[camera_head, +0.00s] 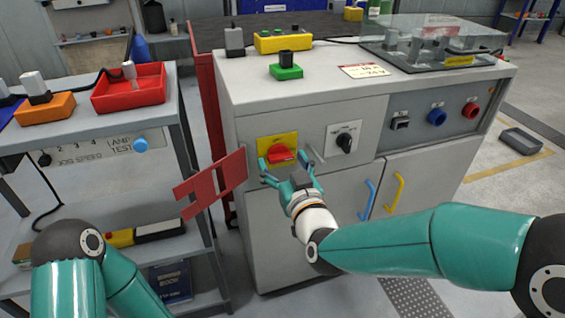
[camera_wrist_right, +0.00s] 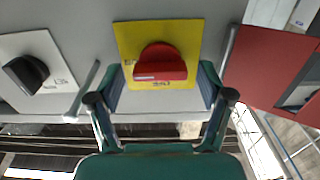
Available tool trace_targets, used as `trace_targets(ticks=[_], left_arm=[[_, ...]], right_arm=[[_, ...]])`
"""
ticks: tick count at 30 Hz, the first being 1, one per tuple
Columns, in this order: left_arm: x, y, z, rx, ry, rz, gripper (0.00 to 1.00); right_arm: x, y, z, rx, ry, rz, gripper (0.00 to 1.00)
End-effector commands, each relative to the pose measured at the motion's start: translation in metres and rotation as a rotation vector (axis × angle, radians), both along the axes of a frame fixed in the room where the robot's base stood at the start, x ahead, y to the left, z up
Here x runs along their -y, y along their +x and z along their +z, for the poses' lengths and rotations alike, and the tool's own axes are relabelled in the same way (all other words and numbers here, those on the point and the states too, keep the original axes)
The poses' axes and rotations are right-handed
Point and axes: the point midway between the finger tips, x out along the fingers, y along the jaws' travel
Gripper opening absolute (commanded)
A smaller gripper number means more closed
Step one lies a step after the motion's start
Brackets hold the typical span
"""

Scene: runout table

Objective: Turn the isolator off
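The isolator is a red rotary handle (camera_head: 281,154) on a yellow plate (camera_head: 265,145) on the grey cabinet's front. In the right wrist view the red handle (camera_wrist_right: 160,66) has its bar lying level across the yellow plate (camera_wrist_right: 128,40). My right gripper (camera_head: 287,165) is open just in front of the plate, its fingers spread to either side of the handle. In the right wrist view the gripper (camera_wrist_right: 162,76) straddles the handle with visible gaps on both sides. My left arm shows at the lower left; its gripper is out of view.
A black rotary knob (camera_head: 344,142) is right of the isolator. A red panel (camera_head: 212,183) juts out left of the cabinet. Blue (camera_head: 368,199) and yellow (camera_head: 395,193) door handles are below right. A shelf unit (camera_head: 165,105) stands left.

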Motion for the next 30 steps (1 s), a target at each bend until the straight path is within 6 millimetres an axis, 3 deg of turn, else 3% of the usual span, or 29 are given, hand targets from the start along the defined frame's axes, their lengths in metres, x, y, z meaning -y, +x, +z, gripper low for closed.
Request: trace_targets(ticks=[1, 9, 20, 30], left_arm=[[0.0, 0.0, 0.0, 0.0, 0.0, 0.0, 0.48], [0.0, 0.0, 0.0, 0.0, 0.0, 0.0, 0.48], [0.0, 0.0, -0.002, 0.0, 0.0, 0.0, 0.48], [0.0, 0.0, -0.01, 0.0, 0.0, 0.0, 0.48]], right_arm=[[0.0, 0.0, 0.0, 0.0, 0.0, 0.0, 0.66], [0.0, 0.0, 0.0, 0.0, 0.0, 0.0, 0.23], [-0.001, 0.0, 0.0, 0.016, -0.046, 0.002, 0.23], [-0.001, 0.0, -0.001, 0.084, -0.254, 0.002, 0.23]])
